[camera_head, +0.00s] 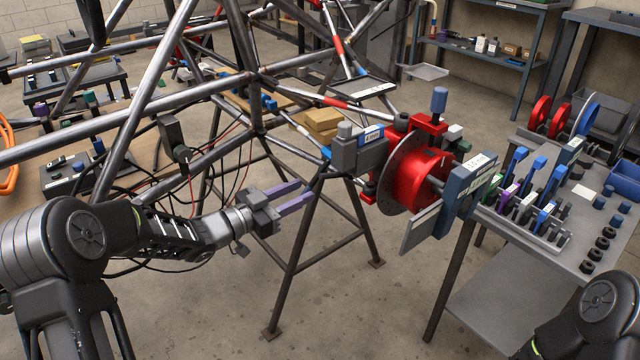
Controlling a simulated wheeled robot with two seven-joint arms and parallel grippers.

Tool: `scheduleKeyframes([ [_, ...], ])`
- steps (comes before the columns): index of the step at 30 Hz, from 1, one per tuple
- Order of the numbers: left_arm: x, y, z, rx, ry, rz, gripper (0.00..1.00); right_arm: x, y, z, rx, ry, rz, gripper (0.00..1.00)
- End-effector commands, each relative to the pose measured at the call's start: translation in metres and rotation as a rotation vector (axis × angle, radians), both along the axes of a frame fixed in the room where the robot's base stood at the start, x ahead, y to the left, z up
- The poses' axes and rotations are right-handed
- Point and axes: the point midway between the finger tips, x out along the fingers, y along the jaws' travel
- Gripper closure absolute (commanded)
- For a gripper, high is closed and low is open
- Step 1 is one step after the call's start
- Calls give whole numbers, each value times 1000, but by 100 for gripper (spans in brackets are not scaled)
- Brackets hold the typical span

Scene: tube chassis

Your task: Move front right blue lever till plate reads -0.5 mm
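A bench (575,240) at the right carries a row of upright levers. Several are blue: one at the left (516,160), one in the middle (535,170), one at the right (553,184). A white plate (482,170) on a blue-grey block beside the red hub bears a reading in mm; its digits are too small to read surely. My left gripper (304,194) is open and empty, its two purple fingers apart, in front of the tube frame and well left of the levers. My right gripper is out of view; only my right arm (597,310) shows at the lower right.
The red hub with its disc (412,180) stands between my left gripper and the bench. Tubes of the chassis (255,80) fill the upper left. Black knobs (603,243) and blue caps (606,198) sit on the bench's right part. The floor in front is clear.

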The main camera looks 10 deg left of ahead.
Motion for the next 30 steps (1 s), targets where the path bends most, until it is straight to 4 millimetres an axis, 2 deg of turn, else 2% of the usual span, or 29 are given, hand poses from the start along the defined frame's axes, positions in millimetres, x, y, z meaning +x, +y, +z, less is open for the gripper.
scheduleKeyframes([
  [12, 46, -39, -2, -1, 1, -1, 66, 3, 0, -18, -1, -8, -4, 51],
  [23, 52, -43, 0, -1, 1, 0, 66, 3, 1, -18, -2, -9, -4, 51],
  [30, 52, -43, -1, -1, 1, 0, 84, 3, 1, -18, -1, -8, -4, 51],
])
